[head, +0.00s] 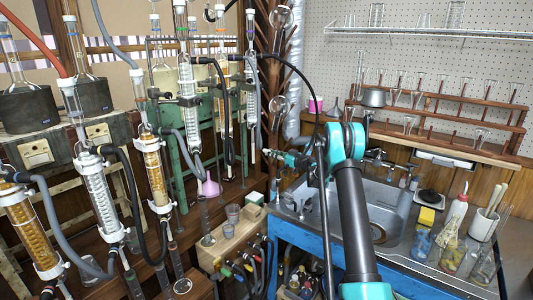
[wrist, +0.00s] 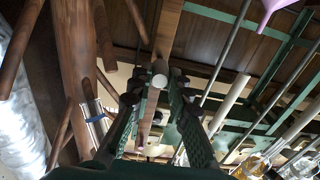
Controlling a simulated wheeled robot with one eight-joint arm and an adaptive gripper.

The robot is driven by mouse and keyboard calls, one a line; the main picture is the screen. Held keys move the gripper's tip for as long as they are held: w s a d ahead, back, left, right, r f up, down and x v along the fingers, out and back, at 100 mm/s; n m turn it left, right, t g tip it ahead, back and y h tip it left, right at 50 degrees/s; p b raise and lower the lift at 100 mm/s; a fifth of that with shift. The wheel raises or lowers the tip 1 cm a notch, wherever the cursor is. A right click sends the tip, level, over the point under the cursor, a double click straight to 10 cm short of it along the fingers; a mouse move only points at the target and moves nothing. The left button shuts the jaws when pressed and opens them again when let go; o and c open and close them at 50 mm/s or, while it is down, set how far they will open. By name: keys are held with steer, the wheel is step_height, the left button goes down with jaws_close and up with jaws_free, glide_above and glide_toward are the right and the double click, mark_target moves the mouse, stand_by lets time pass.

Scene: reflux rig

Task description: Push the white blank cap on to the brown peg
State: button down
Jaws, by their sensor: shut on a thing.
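My gripper (head: 268,153) reaches left from the teal arm in the head view, in front of the brown rack post. In the wrist view its two dark fingers (wrist: 160,88) converge on a small white round piece, which looks like the white blank cap (wrist: 159,74). I cannot tell which peg is meant; the cap appears apart from those pegs.
A silvery duct (head: 296,85) stands beside the post. Glass columns with hoses (head: 188,85) and a green frame (head: 172,130) crowd the left. A pink funnel (wrist: 268,10) is at the wrist view's upper right.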

steer(key=shift+a, duration=0.1)
stand_by(0.3)
steer(key=shift+w+a, duration=0.45)
steer(key=shift+a, duration=0.05)
steer(key=shift+w+a, duration=0.15)
steer(key=shift+a, duration=0.1)
stand_by(0.6)
steer(key=c, duration=1.4)
jaws_free()
steer(key=shift+o, duration=0.2)
